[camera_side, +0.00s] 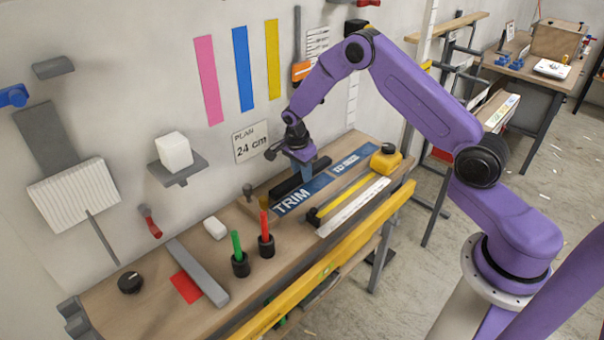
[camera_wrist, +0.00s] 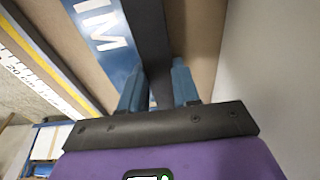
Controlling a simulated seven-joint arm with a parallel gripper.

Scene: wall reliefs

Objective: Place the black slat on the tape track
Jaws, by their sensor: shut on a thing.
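The black slat (camera_side: 287,187) is at the back of the bench, just behind the blue TRIM strip (camera_side: 293,198). My gripper (camera_side: 306,172) points down and is shut on the slat. In the wrist view the slat (camera_wrist: 148,35) runs from the top edge down between my blue fingertips (camera_wrist: 158,88). I cannot tell whether the slat touches the bench. A yellow tape (camera_side: 345,196) extends from a yellow tape measure (camera_side: 386,157) at the front right. Pink (camera_side: 208,80), blue (camera_side: 242,69) and yellow (camera_side: 273,60) strips are on the wall. Which is the tape track is unclear.
A white ruler (camera_side: 353,207) lies along the bench front, beside a long yellow level (camera_side: 320,268). Green (camera_side: 237,245) and red (camera_side: 264,226) markers stand in black cups left of the gripper. A wooden block with a peg (camera_side: 249,199) is close left. The wall is close behind.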

